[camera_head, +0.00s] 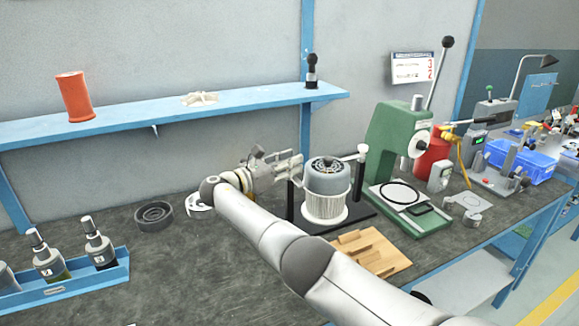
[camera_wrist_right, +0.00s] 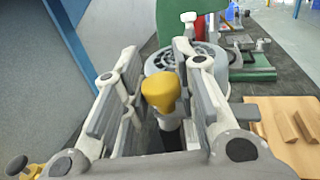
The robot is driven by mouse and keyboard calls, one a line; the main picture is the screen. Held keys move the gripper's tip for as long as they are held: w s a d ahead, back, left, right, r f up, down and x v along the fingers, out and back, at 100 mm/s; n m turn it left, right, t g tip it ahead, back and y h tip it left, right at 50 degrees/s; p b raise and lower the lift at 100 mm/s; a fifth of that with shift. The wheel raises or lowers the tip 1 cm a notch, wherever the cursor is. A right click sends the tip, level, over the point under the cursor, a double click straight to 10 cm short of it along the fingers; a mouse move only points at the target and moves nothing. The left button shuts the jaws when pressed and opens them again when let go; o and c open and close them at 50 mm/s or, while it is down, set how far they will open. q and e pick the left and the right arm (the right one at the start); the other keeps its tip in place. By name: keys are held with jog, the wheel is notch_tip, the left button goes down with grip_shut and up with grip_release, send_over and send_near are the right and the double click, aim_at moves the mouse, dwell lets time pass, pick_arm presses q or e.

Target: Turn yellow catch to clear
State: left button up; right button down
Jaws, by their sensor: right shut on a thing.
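The blower unit (camera_head: 326,182), a grey round housing with a ribbed pale lower part, stands upright on a black base (camera_head: 350,217) between posts. My right gripper (camera_head: 287,167) is at the top of its left post (camera_head: 291,203). In the right wrist view the yellow catch (camera_wrist_right: 160,91) sits between the fingers of my right gripper (camera_wrist_right: 160,78), on a dark post (camera_wrist_right: 171,138). The gripper is shut on the catch, whose lower sides are partly hidden. The blower's round top (camera_wrist_right: 185,60) shows just beyond. My left gripper is not in view.
A pale-headed post (camera_head: 362,152) stands right of the blower. A green press (camera_head: 398,140) is farther right. A wooden block board (camera_head: 370,252) lies in front. A dark ring (camera_head: 154,215) and a blue bottle tray (camera_head: 75,285) are at left, with bare bench between.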

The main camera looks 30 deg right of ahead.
jog(key=shift+d+r, duration=0.1)
dwell(0.3)
jog(key=c, duration=1.1)
grip_release()
jog(key=a, duration=0.4)
jog(key=s+a, duration=0.1)
jog(key=a, duration=0.7)
jog(key=shift+s, duration=0.35)
